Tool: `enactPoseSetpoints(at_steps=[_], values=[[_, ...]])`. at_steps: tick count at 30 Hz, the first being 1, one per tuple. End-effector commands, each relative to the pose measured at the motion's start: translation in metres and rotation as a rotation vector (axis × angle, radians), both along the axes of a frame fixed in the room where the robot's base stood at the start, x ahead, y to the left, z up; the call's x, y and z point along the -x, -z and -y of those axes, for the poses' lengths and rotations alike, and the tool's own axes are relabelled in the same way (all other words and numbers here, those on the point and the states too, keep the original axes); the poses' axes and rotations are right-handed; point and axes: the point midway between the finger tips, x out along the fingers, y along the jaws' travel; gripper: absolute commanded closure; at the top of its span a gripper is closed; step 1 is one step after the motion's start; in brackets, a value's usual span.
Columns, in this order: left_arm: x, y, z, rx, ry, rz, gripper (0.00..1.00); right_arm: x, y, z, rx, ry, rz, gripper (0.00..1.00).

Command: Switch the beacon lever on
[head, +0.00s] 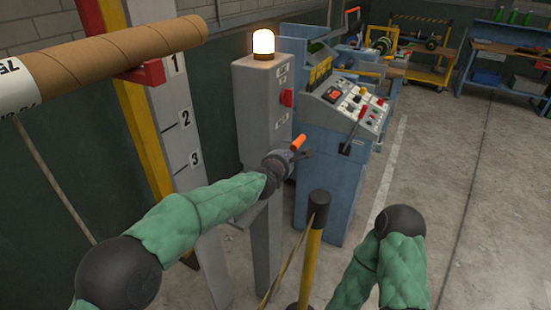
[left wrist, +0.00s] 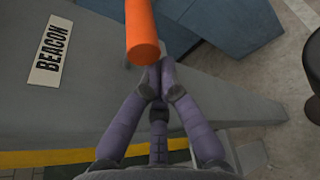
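The beacon (head: 263,42) glows bright white and orange on top of a grey control post (head: 262,100). The lever's orange handle (head: 298,142) points up and to the right beside the post. It also shows in the left wrist view (left wrist: 143,30), near a plate lettered BEACON (left wrist: 50,50). My left gripper (head: 304,154) is at the lever, just below the orange handle. In the left wrist view its fingertips (left wrist: 162,80) are together with nothing seen between them, close to the handle's end; contact cannot be told. My right gripper is out of view.
A red switch (head: 287,97) is on the post's side. A blue machine with a button console (head: 348,105) stands just right of it. A yellow and black barrier post (head: 314,240) stands in front. A large cardboard tube (head: 120,55) is at upper left. Open floor lies at right.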

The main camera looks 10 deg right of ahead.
Motion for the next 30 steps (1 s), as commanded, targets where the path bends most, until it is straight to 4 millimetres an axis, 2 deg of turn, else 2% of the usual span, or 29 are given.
enactPoseSetpoints(at_steps=[5, 14, 30], values=[[0.000, -0.007, 0.006, 0.106, 0.001, -0.076, 1.00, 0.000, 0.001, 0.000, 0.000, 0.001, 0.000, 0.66], [0.001, -0.007, 0.006, 0.098, 0.000, -0.071, 1.00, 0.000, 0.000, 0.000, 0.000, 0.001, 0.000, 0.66], [0.009, -0.015, 0.017, 0.095, 0.000, -0.071, 1.00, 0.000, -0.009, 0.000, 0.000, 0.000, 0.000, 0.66]])
